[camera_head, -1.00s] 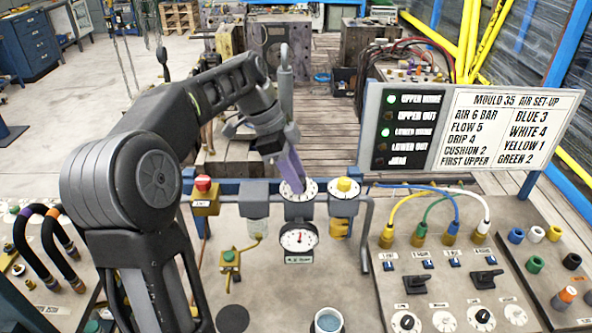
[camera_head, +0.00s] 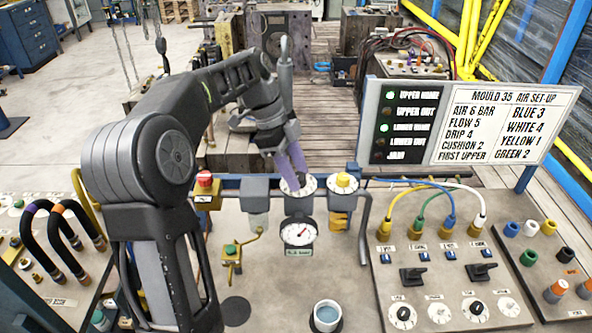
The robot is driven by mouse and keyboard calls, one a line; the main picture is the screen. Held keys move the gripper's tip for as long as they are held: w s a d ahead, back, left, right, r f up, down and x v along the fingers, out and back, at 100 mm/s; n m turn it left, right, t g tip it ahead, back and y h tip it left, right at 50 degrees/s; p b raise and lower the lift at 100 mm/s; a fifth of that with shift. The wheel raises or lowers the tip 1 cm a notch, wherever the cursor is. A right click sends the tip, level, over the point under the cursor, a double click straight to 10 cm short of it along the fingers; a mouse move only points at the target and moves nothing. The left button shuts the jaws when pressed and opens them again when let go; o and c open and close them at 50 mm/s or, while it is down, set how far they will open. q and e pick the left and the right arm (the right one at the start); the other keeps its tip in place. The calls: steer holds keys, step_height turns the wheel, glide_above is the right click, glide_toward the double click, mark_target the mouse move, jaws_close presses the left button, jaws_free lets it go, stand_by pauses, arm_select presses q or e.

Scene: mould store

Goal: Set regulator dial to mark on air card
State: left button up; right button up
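The regulator dial (camera_head: 308,186) is a white marked disc on top of the grey regulator, above a round white pressure gauge (camera_head: 298,232). The air card (camera_head: 512,125) at the right is headed "MOULD 35 AIR SET-UP" and reads "AIR 6 BAR". My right gripper is not in view.
A red-topped yellow valve (camera_head: 204,186) stands left of the regulator, and a yellow-knobbed dial unit (camera_head: 343,186) stands close on its right. A blue-filled cup (camera_head: 326,317) is at the front. A hose panel (camera_head: 440,275) with colored hoses and switches is at the right.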

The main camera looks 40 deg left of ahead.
arm_select(q)
steer(key=shift+o, duration=1)
